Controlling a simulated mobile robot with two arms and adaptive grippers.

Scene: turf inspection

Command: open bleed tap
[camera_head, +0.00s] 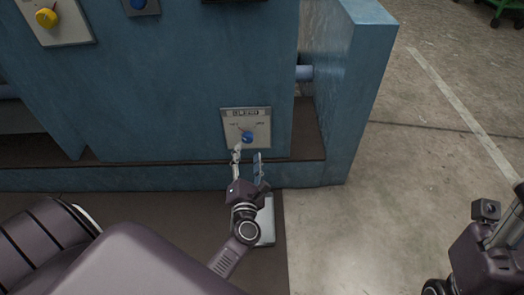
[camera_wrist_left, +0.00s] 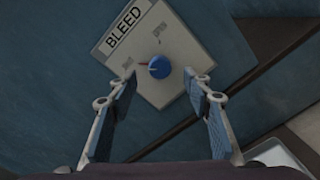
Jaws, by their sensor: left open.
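The bleed tap is a small round blue knob (camera_head: 247,137) on a pale square plate (camera_head: 233,115) low on the blue machine in the head view. In the left wrist view the blue knob (camera_wrist_left: 159,67) has a pointer mark, and the plate (camera_wrist_left: 180,40) carries a label reading BLEED. My left gripper (camera_head: 248,152) is open just in front of the plate, with its fingers pointing at it. In the left wrist view its fingertips (camera_wrist_left: 158,88) stand either side of the knob, apart from it and with nothing between them. My right gripper does not show clearly.
The blue machine (camera_head: 185,85) fills the upper left, with a yellow knob (camera_head: 46,18) and another blue knob (camera_head: 138,4) higher up. A pale tray-like object (camera_head: 267,222) lies below my left gripper. Open concrete floor (camera_head: 400,190) is at the right.

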